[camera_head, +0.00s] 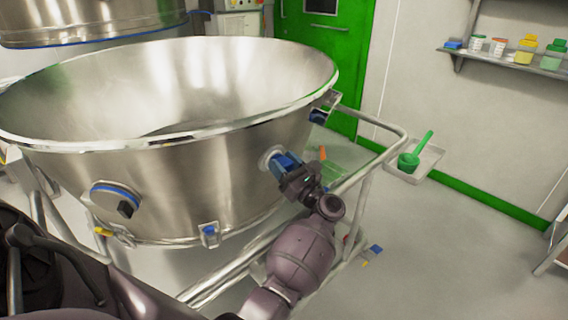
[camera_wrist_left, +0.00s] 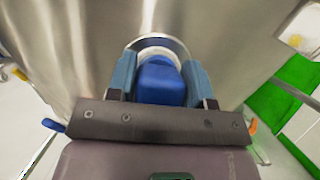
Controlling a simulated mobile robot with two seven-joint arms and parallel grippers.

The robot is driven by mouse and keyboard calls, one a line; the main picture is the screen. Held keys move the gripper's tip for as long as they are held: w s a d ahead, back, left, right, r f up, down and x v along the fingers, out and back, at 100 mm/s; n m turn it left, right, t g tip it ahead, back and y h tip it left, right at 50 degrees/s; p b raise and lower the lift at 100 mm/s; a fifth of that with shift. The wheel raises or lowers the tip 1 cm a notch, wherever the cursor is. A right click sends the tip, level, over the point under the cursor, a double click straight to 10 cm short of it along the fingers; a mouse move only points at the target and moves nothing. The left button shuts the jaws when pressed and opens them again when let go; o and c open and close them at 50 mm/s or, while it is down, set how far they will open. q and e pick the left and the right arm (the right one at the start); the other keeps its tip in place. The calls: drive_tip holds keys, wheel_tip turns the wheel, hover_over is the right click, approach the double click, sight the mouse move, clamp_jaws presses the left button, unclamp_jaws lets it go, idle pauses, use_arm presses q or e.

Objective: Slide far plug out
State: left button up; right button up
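The far plug is a blue block in a round pale port (camera_head: 268,158) on the right side of the large steel bowl (camera_head: 200,150). In the left wrist view the blue plug (camera_wrist_left: 161,82) sits in front of a white collar and steel ring. My left gripper (camera_head: 292,168) reaches the bowl wall there. Its two blue fingers (camera_wrist_left: 160,80) lie one on each side of the plug and appear to press on it. The plug still sits at the port. Part of it is hidden by the gripper in the head view. My right gripper is not seen.
A round port with a blue ring and black knob (camera_head: 124,208) is on the bowl's near side. A steel tube frame (camera_head: 375,165) surrounds the bowl. A green scoop (camera_head: 410,160) lies in a white tray (camera_head: 428,165) by the wall.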

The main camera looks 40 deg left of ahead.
sight(289, 164)
use_arm(q)
drive_tip(key=c, duration=0.6)
drive_tip(key=d, duration=0.2)
drive_tip(key=shift+s+d+f+b, duration=0.1)
drive_tip(key=shift+d+f+b, duration=0.05)
drive_tip(key=shift+d+b, duration=0.2)
drive_tip(key=shift+d, duration=0.4)
drive_tip(key=o, duration=1.3)
drive_tip(key=shift+r, duration=0.25)
drive_tip(key=shift+c, duration=0.2)
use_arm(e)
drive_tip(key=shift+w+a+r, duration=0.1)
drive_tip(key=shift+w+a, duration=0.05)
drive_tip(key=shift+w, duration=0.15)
